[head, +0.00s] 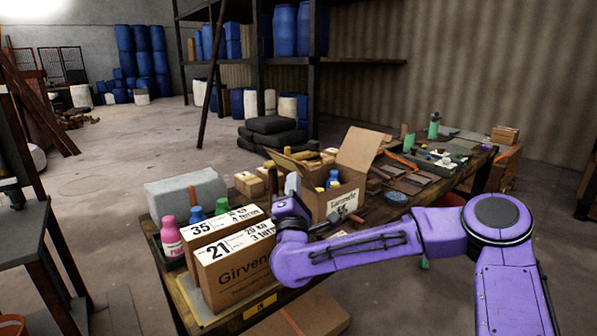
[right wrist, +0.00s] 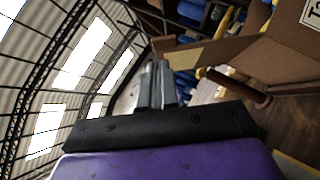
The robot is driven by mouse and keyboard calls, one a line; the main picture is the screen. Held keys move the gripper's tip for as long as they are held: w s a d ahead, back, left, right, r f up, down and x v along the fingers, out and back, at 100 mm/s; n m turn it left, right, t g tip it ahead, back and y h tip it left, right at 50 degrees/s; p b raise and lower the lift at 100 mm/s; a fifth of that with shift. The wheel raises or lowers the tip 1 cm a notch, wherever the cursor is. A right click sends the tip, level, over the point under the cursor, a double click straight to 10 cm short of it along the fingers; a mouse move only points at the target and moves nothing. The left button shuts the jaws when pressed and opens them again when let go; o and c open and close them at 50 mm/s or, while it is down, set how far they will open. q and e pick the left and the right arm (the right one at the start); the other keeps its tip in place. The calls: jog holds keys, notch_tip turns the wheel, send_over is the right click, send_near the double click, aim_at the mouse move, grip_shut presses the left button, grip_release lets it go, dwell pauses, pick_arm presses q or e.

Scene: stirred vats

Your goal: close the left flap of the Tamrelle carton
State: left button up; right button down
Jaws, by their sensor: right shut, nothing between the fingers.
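The Tamrelle carton (head: 326,205) is an open brown box on the table, with bottles inside. Its left flap (head: 289,163) leans outward to the left, and its right flap (head: 359,149) stands up, tilted outward. My right gripper (head: 292,180) is shut and empty, fingers up, at the carton's left side, just below the left flap. In the right wrist view its closed fingers (right wrist: 157,78) show beside the carton (right wrist: 275,60) and a flap (right wrist: 195,53); I cannot tell whether they touch. My left gripper is not in view.
Two Girvend cartons (head: 238,274) stand at the table's near left. A pink bottle (head: 171,236), a grey block (head: 185,193) and small boxes (head: 249,184) are near them. A tray of items (head: 440,163) lies farther right. There is free air above the carton.

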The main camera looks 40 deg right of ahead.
jog(key=shift+d+r, duration=0.65)
jog(key=shift+d, duration=0.25)
